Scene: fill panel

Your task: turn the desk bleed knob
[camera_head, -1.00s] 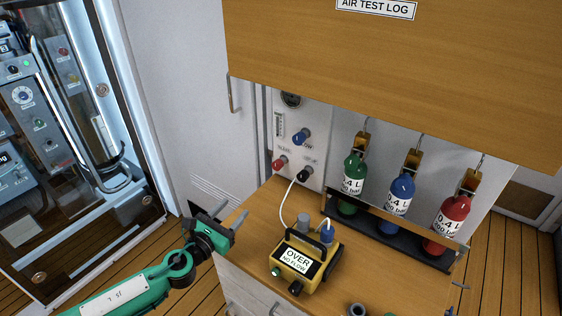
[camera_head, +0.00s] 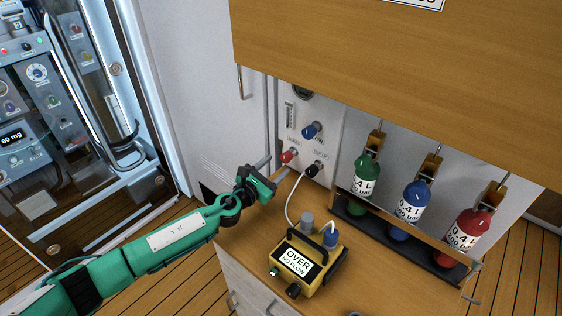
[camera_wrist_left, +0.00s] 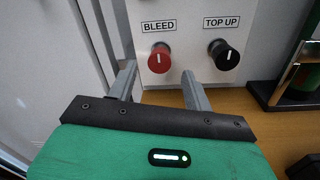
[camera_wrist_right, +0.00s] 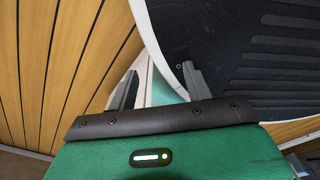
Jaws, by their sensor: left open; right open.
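The red bleed knob (camera_head: 289,156) sits low on the white fill panel (camera_head: 325,128). In the left wrist view the red knob (camera_wrist_left: 159,58) is under the BLEED label, with its white mark pointing about straight up. My left gripper (camera_head: 265,172) is just left of and in front of the panel. In the left wrist view its open, empty fingers (camera_wrist_left: 160,88) point at the panel, with the red knob ahead and between them, apart from both. My right gripper (camera_wrist_right: 158,82) is open and empty, low over the floor, and is not in the head view.
A black TOP UP knob (camera_wrist_left: 223,54) is right of the red one. A blue knob (camera_head: 311,130) is above. A yellow meter (camera_head: 307,262) with a white hose stands on the desk. Green, blue and red bottles (camera_head: 413,203) stand in a rack at right. A wooden cabinet (camera_head: 400,80) overhangs.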

